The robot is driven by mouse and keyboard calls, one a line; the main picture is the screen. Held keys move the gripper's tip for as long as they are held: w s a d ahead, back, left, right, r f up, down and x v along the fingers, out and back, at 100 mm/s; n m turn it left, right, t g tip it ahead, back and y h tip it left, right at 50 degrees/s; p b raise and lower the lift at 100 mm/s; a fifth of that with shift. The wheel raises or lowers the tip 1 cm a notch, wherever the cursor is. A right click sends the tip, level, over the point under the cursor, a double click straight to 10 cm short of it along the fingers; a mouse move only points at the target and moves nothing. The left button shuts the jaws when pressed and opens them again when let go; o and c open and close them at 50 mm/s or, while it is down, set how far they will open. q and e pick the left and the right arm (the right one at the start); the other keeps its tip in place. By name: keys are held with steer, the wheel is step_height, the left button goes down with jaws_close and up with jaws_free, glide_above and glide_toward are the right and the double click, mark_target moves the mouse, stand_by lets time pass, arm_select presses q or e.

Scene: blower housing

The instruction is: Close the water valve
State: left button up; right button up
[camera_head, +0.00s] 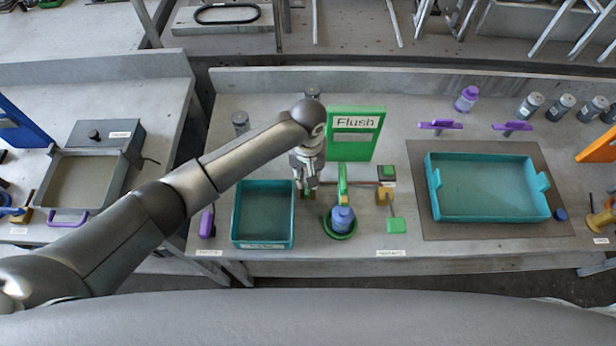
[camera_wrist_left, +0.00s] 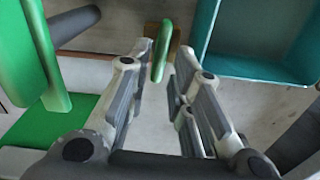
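My left gripper (camera_head: 309,187) reaches down from above, just left of the green tap (camera_head: 342,180) and in front of the Flush sign. In the left wrist view the left gripper (camera_wrist_left: 167,52) is open, with a narrow green handle (camera_wrist_left: 160,50) between its fingertips and a gap on the right side. That handle stands by a small brown block (camera_wrist_left: 176,38); it looks like the water valve, though no label confirms this. In the head view the gripper mostly hides it. My right gripper is not in view.
A teal bin (camera_head: 264,184) stands close left of the gripper. The green Flush sign (camera_head: 356,134) rises behind. Right of the tap are a yellow fitting (camera_head: 384,195) and a green plate (camera_head: 397,225). A teal tray (camera_head: 490,190) lies farther right.

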arm_select(q)
step_height(320, 180, down, 3)
jaws_close()
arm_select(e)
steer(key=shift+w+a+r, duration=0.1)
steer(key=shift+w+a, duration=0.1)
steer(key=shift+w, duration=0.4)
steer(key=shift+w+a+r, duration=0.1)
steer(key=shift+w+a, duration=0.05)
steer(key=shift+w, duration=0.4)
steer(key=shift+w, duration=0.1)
